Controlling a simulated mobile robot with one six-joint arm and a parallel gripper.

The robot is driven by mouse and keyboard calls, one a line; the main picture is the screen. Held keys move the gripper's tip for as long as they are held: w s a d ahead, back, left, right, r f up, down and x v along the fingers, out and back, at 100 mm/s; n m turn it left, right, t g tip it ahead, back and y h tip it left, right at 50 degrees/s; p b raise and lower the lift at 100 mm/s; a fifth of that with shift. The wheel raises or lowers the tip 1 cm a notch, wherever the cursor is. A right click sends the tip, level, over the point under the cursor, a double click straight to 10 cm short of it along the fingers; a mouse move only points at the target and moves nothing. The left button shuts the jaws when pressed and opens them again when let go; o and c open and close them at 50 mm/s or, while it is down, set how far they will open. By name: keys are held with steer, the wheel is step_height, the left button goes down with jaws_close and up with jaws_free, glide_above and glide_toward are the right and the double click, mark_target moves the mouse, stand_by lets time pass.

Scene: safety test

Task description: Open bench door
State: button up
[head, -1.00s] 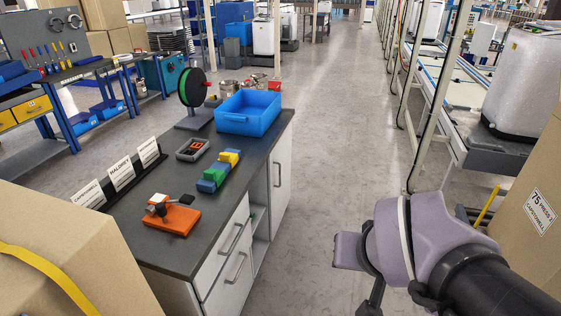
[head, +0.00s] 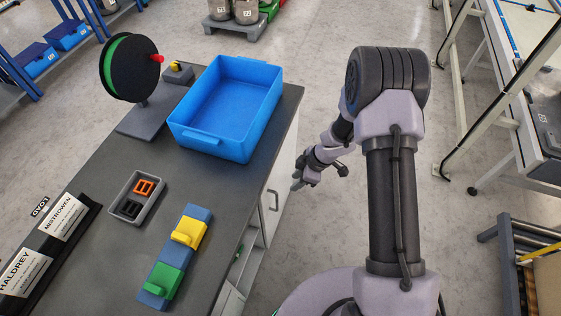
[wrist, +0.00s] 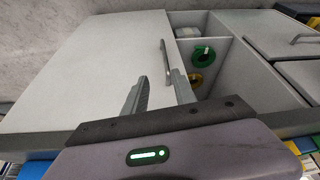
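The white bench door (head: 281,179) is in the side of the dark-topped bench (head: 110,165) and looks shut. It also fills the left of the wrist view (wrist: 90,70). Its upright bar handle (head: 274,201) is near the door's edge; in the wrist view the handle (wrist: 165,54) is just beyond my fingertips. My gripper (wrist: 160,77) is open and empty, its two fingers apart and pointing at the handle. I see no clear contact. In the head view my gripper (head: 298,184) is beside the door, partly hidden by its own wrist.
An open shelf (wrist: 205,60) with green and yellow rings lies beside the door, then drawers (wrist: 290,38). On the bench top are a blue bin (head: 225,110), a spool (head: 130,67), a small tray (head: 135,197) and coloured blocks (head: 175,255).

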steer(key=b, duration=0.4)
glide_toward(277, 202)
steer(key=b+x, duration=0.2)
steer(key=x, duration=0.3)
steer(key=b+x, duration=0.3)
steer(key=x, duration=0.3)
steer(key=shift+w+d, duration=0.15)
steer(key=shift+w, duration=0.05)
steer(key=shift+r, duration=0.1)
jaws_close()
